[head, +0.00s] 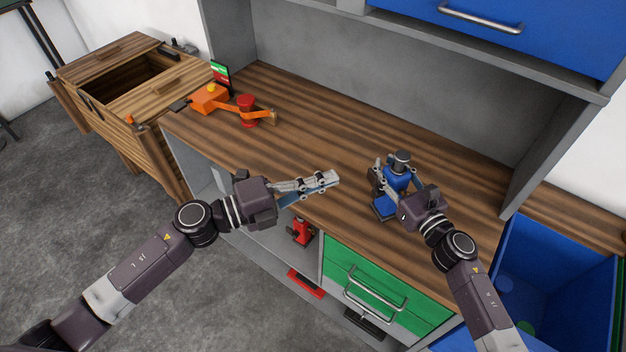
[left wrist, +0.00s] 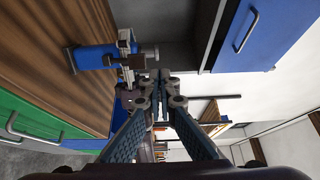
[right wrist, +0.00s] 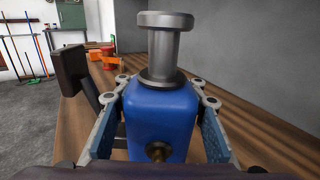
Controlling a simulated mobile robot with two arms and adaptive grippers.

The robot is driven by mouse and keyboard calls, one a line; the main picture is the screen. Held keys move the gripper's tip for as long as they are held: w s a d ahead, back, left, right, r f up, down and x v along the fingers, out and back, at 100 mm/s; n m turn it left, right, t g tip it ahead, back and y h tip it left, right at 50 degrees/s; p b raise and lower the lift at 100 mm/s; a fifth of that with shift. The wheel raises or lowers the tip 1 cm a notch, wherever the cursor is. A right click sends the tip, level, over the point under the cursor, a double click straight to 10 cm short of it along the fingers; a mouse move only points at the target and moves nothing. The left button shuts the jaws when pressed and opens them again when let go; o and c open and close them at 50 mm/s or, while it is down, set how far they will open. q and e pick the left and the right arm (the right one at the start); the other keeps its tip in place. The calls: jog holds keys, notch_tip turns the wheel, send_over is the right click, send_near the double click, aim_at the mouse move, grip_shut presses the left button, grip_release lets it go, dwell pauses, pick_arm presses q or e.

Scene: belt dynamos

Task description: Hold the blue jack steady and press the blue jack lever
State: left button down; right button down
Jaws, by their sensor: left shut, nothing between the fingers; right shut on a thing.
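The blue jack (head: 397,180) stands upright on the wooden bench top, with a dark grey metal post on top. My right gripper (head: 394,172) is shut on its body, one finger on each side in the right wrist view, where the blue body (right wrist: 162,118) fills the middle. A dark flat pad on a rod (right wrist: 72,70), which looks like the jack lever, sticks up left of the body. My left gripper (head: 335,178) is shut and empty above the bench's front edge, left of the jack and apart from it. In the left wrist view the jack (left wrist: 95,57) lies beyond its fingertips.
An orange device with a red cylinder (head: 246,108) stands at the bench's back left. A red jack (head: 301,231) sits in the open shelf below, beside green drawers (head: 390,280). A blue bin (head: 565,265) is at right. The bench middle is clear.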

aim_at(370, 178)
pick_arm(q)
jog(key=shift+s+a+r, duration=0.2)
jog(key=shift+s+a, duration=0.15)
jog(key=shift+a, duration=0.3)
jog(key=shift+s+a+r, duration=0.2)
jog(key=shift+s+a, duration=0.1)
jog(key=shift+a, duration=0.3)
notch_tip(370, 178, down, 5)
jog(key=s+a, duration=0.1)
jog(key=a, duration=0.1)
jog(key=shift+s+a+f, duration=0.15)
jog(key=shift+a, duration=0.2)
jog(key=shift+d, duration=0.1)
jog(key=x, duration=1.4)
